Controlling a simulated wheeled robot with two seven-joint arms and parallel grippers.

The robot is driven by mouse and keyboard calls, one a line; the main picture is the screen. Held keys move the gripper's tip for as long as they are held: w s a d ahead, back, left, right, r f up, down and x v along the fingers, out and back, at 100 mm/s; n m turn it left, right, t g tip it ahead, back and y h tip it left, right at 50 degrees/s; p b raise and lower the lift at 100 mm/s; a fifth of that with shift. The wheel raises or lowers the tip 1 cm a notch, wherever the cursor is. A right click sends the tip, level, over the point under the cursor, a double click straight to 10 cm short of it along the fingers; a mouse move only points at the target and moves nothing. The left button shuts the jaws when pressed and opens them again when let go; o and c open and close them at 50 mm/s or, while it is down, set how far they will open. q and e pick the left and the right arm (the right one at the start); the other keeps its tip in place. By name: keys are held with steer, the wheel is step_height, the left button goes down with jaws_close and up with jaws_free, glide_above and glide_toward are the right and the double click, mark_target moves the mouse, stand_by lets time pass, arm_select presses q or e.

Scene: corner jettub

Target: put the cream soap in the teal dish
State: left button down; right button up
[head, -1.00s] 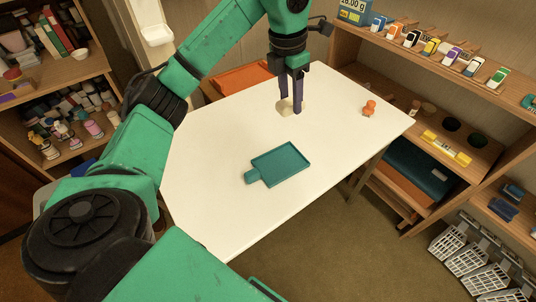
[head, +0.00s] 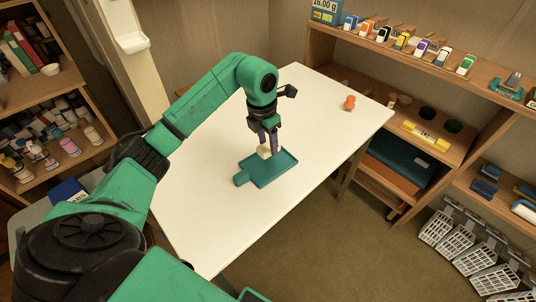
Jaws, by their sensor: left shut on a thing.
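The cream soap (head: 264,152) is between the fingers of my left gripper (head: 270,148), which is shut on it. The gripper points down over the teal dish (head: 262,177), near the dish's far left part. The dish is a flat tray with a low rim and a short handle at its left end, lying on the white table. I cannot tell whether the soap touches the dish or hangs just above it. The fingers partly hide the soap. My right gripper is not in view.
The white table (head: 200,220) is mostly clear around the dish. A small orange object (head: 349,102) stands near its far right edge. Wooden shelves with several small items stand along the right, and another shelf (head: 75,110) with bottles stands at the left.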

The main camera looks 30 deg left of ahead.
mark_target(268, 154)
arm_select(q)
step_height(268, 154, down, 5)
steer(key=shift+s+r, duration=0.1)
steer(key=shift+f, duration=0.3)
steer(key=shift+c, duration=1.5)
jaws_free()
steer(key=shift+r, duration=0.2)
steer(key=r, duration=0.8)
steer(key=s+r, duration=0.1)
steer(key=r, duration=0.3)
steer(key=shift+s+a, duration=0.1)
steer(key=shift+a, duration=0.15)
